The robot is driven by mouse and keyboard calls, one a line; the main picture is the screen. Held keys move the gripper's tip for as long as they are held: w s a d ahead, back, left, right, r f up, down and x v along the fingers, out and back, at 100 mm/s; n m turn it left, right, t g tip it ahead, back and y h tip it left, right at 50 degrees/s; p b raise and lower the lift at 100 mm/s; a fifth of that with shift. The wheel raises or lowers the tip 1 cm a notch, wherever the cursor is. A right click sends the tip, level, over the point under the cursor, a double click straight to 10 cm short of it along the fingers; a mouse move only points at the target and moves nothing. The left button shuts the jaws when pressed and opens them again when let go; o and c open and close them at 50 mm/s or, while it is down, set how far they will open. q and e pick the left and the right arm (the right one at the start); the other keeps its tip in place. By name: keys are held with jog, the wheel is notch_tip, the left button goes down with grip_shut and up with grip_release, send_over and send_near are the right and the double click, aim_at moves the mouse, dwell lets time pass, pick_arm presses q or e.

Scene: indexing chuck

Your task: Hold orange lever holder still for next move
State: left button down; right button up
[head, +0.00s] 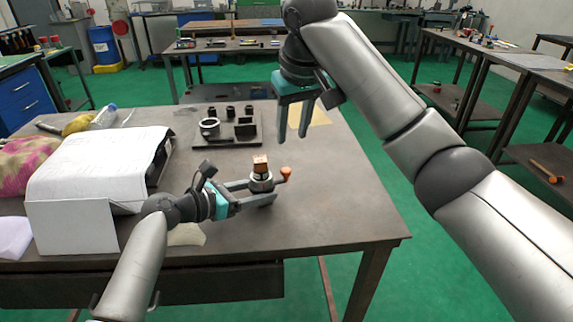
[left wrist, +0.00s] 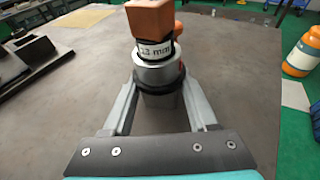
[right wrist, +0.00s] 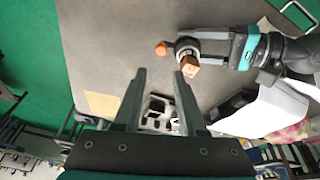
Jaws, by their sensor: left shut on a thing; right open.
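The holder (head: 262,184) is a grey metal cylinder standing upright on the table. A short lever with an orange knob (head: 286,173) sticks out on its right. A copper-orange block (head: 260,163) sits on top, above a white band marked in mm (left wrist: 156,51). My left gripper (head: 268,191) is shut around the holder, one finger on each side, as the left wrist view shows. My right gripper (head: 293,134) is open and empty above the table, behind and right of the holder. The right wrist view also shows the holder (right wrist: 187,49) and the orange knob (right wrist: 161,48).
A dark fixture plate (head: 220,138) with a ring and several dark pegs lies farther back. A white-covered box (head: 95,170) and a yellow-and-white item (head: 80,124) are at the left. The table (head: 340,200) is bare right of the holder, up to its edge.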

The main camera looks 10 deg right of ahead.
aim_at(286, 170)
jog(key=w+f+m, duration=0.1)
jog(key=f, duration=0.2)
jog(key=w+f+m, duration=0.1)
jog(key=f, duration=0.3)
jog(key=w+a+f+m+t, duration=0.1)
jog(key=f, duration=0.2)
jog(key=shift+f, duration=0.25)
grip_shut()
dwell(0.4)
